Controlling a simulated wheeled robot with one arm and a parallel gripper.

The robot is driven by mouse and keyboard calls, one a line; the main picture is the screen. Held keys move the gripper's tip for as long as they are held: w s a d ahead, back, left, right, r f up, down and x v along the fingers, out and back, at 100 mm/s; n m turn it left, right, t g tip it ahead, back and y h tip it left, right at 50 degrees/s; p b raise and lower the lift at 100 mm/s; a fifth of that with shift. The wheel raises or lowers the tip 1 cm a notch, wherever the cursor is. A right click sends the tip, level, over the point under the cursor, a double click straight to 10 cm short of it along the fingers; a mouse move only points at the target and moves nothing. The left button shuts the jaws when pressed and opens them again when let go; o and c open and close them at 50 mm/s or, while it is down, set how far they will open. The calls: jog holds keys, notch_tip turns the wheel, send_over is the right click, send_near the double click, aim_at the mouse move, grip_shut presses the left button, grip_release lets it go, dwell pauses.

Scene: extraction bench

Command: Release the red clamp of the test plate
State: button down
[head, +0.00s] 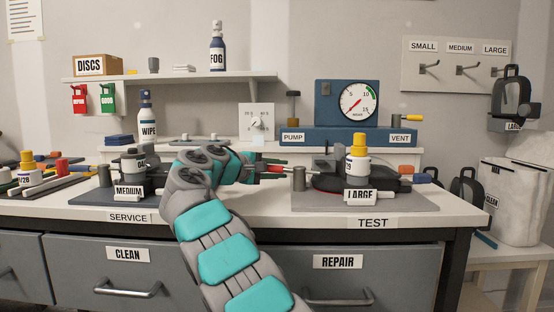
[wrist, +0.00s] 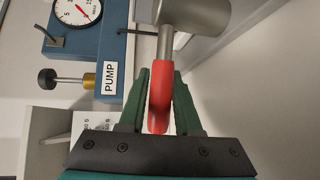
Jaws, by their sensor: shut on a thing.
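The red clamp handle (wrist: 160,95) lies between the two green fingers of my gripper (wrist: 162,88), which is shut on it. The handle joins a metal rod that runs to a grey cylinder (wrist: 195,14). In the head view the red handle (head: 277,169) shows only as a short piece beside my gripper (head: 262,172), pointing toward the grey cylinder at the left end of the test plate (head: 312,202). A dark round part with a LARGE label (head: 361,196) and a white bottle with a yellow cap (head: 357,158) are on the plate. My arm hides part of the bench.
The service plate (head: 90,198) with a MEDIUM label is left of my arm. The blue gauge unit (head: 347,100) with PUMP and VENT labels stands behind the test plate. A shelf (head: 180,78) is above the bench. The bench's front right strip is clear.

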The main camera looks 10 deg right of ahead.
jog(key=shift+d+r, duration=0.1)
jog(key=shift+r, duration=0.1)
jog(key=c, duration=1)
grip_release()
jog(key=shift+s, duration=0.1)
jog(key=o, duration=0.4)
jog(key=shift+d+f, duration=0.1)
jog(key=shift+f, duration=0.1)
jog(key=shift+v, duration=3.95)
jog(key=shift+c, duration=0.4)
